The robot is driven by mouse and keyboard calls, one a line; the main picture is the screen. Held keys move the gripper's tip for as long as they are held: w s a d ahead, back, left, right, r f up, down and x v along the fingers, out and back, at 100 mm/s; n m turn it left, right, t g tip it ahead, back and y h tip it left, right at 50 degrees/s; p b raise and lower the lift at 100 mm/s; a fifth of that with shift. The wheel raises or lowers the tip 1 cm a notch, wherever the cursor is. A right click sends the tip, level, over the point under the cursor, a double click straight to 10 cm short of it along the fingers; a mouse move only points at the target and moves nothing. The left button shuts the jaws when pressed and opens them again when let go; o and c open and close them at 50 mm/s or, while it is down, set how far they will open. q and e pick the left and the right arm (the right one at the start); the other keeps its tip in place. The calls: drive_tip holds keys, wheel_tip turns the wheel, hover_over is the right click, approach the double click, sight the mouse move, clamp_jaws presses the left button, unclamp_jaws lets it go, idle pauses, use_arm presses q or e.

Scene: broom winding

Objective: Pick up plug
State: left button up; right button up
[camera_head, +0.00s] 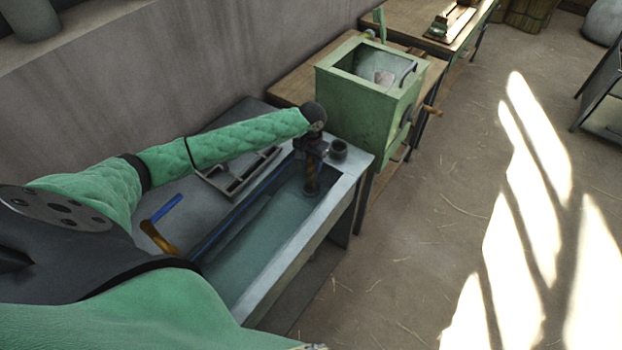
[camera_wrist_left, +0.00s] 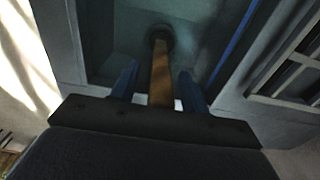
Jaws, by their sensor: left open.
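The plug (camera_head: 311,186) has a brown, wooden-looking handle and a dark round base. It stands in the far right end of the sunken basin (camera_head: 257,247). In the left wrist view the plug (camera_wrist_left: 160,62) shows its handle running between my blue fingers down to the base. My left gripper (camera_head: 312,163) is over the plug, pointing down. In the left wrist view my left gripper (camera_wrist_left: 158,84) is open, with one finger on each side of the handle and visible gaps. The handle's top end is hidden. My right gripper is not in view.
A grey slotted rack (camera_head: 240,173) lies on the counter beside the basin. A small dark cup (camera_head: 338,149) stands at its far corner. A blue-and-brown tool (camera_head: 160,222) lies nearer. A green box machine (camera_head: 370,95) stands beyond. The floor right is open.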

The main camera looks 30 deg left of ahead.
use_arm(q)
drive_tip(key=shift+f, duration=0.2)
clamp_jaws()
drive_tip(key=shift+r, duration=0.1)
drive_tip(key=shift+r, duration=0.15)
